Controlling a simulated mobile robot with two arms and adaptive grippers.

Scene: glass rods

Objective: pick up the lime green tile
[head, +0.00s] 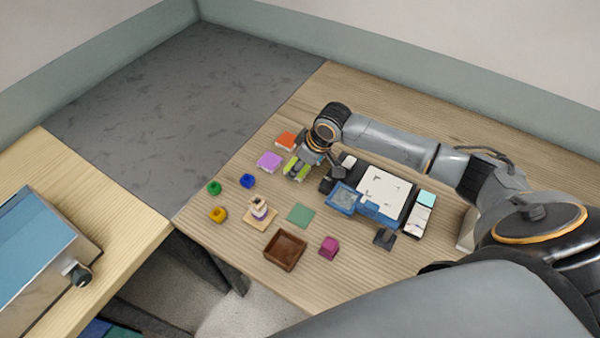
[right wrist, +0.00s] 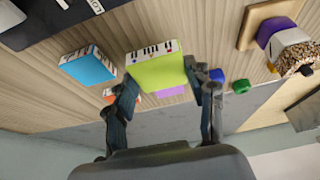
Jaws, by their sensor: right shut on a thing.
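The lime green tile (right wrist: 157,72) is a flat block with a piano-key pattern along one side. My right gripper (right wrist: 160,90) is shut on it, with one finger on each side. In the head view the tile (head: 296,168) shows under my right gripper (head: 305,160), partly covered by the fingers and wrist. I cannot tell whether it touches the table. My left gripper is not in view.
A purple tile (head: 269,161) and an orange tile (head: 286,141) lie close by. A blue tile (right wrist: 90,66) lies beside the gripper. A blue tray (head: 342,199), a white board (head: 384,194), a brown box (head: 286,251) and a magenta block (head: 329,247) stand nearer.

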